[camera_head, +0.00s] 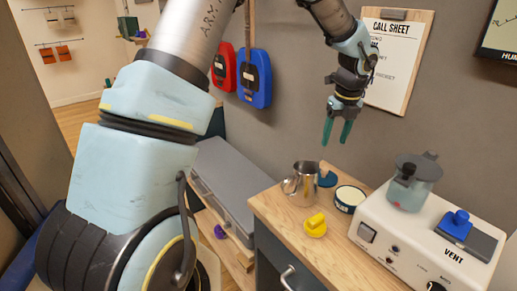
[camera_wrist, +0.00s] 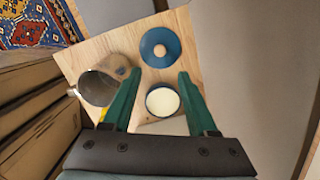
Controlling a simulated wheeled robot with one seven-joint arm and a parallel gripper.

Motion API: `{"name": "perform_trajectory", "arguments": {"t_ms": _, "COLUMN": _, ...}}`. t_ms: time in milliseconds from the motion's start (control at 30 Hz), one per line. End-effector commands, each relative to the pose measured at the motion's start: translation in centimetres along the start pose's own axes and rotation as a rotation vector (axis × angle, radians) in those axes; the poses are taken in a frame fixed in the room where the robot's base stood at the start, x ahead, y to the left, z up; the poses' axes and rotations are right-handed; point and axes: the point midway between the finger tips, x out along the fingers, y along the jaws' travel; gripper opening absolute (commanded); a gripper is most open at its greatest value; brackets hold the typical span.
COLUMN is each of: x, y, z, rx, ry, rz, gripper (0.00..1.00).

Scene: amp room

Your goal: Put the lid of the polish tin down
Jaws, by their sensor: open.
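The polish tin's lid (camera_wrist: 158,36) is a blue disc with a light round knob. It lies on the wooden counter top, and part of it shows in the head view (camera_head: 328,179) beside the metal jug. The open polish tin (camera_head: 349,197) has a dark rim and cream-coloured contents; it also shows in the wrist view (camera_wrist: 162,101). My gripper (camera_head: 335,143) has green fingers, spread apart and empty, pointing down above the counter. In the wrist view, its fingertips (camera_wrist: 157,74) are on either side of the gap between lid and tin.
The metal jug (camera_head: 303,181) stands left of the tin, with a yellow object (camera_head: 315,224) in front of it. A white machine (camera_head: 415,235) with a grey container stands at right. The wall with a clipboard (camera_head: 398,75) is behind. The counter's front left is clear.

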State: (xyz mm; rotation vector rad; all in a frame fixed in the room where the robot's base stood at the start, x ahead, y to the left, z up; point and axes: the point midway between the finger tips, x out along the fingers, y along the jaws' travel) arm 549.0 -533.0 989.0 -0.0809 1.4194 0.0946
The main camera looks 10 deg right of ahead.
Motion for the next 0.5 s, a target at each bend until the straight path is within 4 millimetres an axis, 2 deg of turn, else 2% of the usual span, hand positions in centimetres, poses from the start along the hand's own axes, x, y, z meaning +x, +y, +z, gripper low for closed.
{"name": "perform_trajectory", "arguments": {"t_ms": 67, "x": 0.0, "y": 0.6, "z": 0.2, "rx": -0.031, "ry": 0.000, "rz": 0.002, "gripper": 0.58}}
{"name": "perform_trajectory", "arguments": {"t_ms": 167, "x": -0.2, "y": 3.1, "z": 1.0, "rx": -0.186, "ry": 0.003, "rz": 0.011, "gripper": 0.58}}
{"name": "perform_trajectory", "arguments": {"t_ms": 267, "x": -0.4, "y": 8.2, "z": 2.1, "rx": -0.506, "ry": 0.008, "rz": 0.026, "gripper": 0.58}}
{"name": "perform_trajectory", "arguments": {"t_ms": 400, "x": -0.9, "y": 17.5, "z": 2.6, "rx": -1.125, "ry": 0.013, "rz": 0.044, "gripper": 0.58}}
{"name": "perform_trajectory", "arguments": {"t_ms": 500, "x": -1.4, "y": 23.8, "z": 1.8, "rx": -1.593, "ry": 0.017, "rz": 0.047, "gripper": 0.58}}
